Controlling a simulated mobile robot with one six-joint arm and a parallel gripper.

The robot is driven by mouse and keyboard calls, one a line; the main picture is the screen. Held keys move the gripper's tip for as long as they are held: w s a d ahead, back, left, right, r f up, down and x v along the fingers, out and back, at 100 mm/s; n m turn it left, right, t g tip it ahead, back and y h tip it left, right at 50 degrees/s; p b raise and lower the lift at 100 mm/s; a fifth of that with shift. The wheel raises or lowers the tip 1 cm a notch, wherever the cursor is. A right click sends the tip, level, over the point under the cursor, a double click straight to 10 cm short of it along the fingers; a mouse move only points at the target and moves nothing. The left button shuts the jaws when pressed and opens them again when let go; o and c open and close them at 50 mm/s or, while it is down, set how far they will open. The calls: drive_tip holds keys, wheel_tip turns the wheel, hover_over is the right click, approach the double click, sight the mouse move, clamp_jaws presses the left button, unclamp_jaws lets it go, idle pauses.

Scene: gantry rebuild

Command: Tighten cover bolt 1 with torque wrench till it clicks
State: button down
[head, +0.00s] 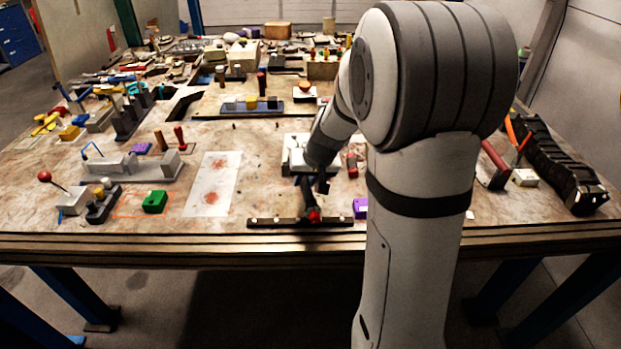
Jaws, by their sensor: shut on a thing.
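My gripper (320,184) is near the front middle of the table, beside the front of a pale block with a flat top (291,160). It is shut on a dark, slim tool with a red end (314,215), which looks like the torque wrench. The red end is at the dark bar (270,222) along the table's front edge; I cannot tell whether they touch. My arm hides part of the pale block. Cover bolt 1 cannot be made out, and I cannot tell whether the tool is on a bolt.
A purple block (360,207) and a small red-and-dark object (352,165) stand close to the right of my gripper. A white sheet with red patches (222,165) lies to the left. A dark cable chain (556,160) is at far right.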

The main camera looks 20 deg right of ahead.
drive_tip(key=shift+d+f+b, duration=0.15)
drive_tip(key=shift+d+b, duration=0.05)
drive_tip(key=shift+b, duration=0.25)
drive_tip(key=shift+d+r+n+b, duration=0.2)
drive_tip(key=shift+d+n+b, duration=0.4)
drive_tip(key=shift+b, duration=1.6)
